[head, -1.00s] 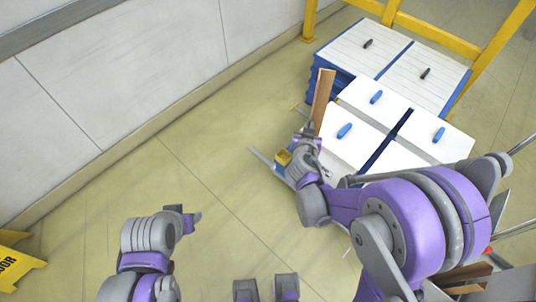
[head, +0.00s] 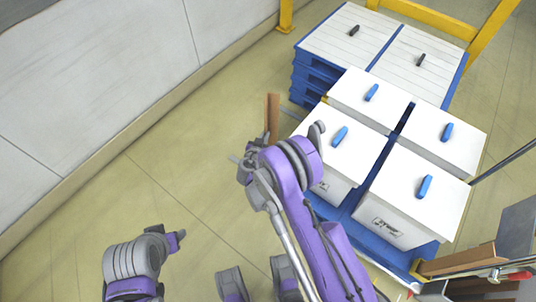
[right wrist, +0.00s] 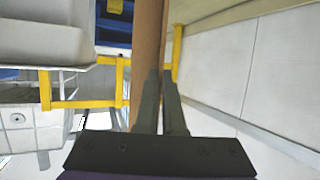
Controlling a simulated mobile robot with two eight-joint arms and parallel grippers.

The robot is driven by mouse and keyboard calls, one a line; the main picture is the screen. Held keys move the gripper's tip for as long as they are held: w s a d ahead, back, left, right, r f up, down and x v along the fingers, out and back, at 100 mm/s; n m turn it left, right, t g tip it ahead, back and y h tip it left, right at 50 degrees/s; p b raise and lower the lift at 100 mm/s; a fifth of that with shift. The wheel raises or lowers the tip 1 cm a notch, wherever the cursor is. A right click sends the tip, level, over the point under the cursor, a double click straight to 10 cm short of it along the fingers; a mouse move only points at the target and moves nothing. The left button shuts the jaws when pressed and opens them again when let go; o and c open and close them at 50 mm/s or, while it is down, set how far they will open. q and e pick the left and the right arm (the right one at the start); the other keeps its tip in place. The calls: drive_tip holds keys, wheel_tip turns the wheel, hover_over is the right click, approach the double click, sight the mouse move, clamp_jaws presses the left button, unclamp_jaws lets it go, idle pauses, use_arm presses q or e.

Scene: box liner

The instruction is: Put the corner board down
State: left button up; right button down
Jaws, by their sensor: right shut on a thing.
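The corner board (head: 272,117) is a long brown strip that stands upright beyond my right arm in the head view. It is to the left of the white boxes, with a gap between them. Its lower part is hidden by my arm. In the right wrist view the board (right wrist: 148,45) runs up from my right gripper (right wrist: 160,78), whose fingers are shut on it. In the head view the right fingertips are mostly hidden by the arm. My left gripper (head: 176,240) is at lower left, over bare floor; its finger gap does not show clearly.
White boxes with blue handles (head: 395,115) stand on a blue pallet (head: 425,255). Brown boards (head: 458,262) lie at lower right. The floor (head: 180,130) at left is clear.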

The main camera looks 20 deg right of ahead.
sight(271, 137)
wheel_tip(271, 137, down, 7)
drive_tip(key=shift+b, duration=0.4)
drive_tip(key=shift+f, duration=0.1)
drive_tip(key=c, duration=1)
unclamp_jaws()
drive_tip(key=shift+c, duration=0.2)
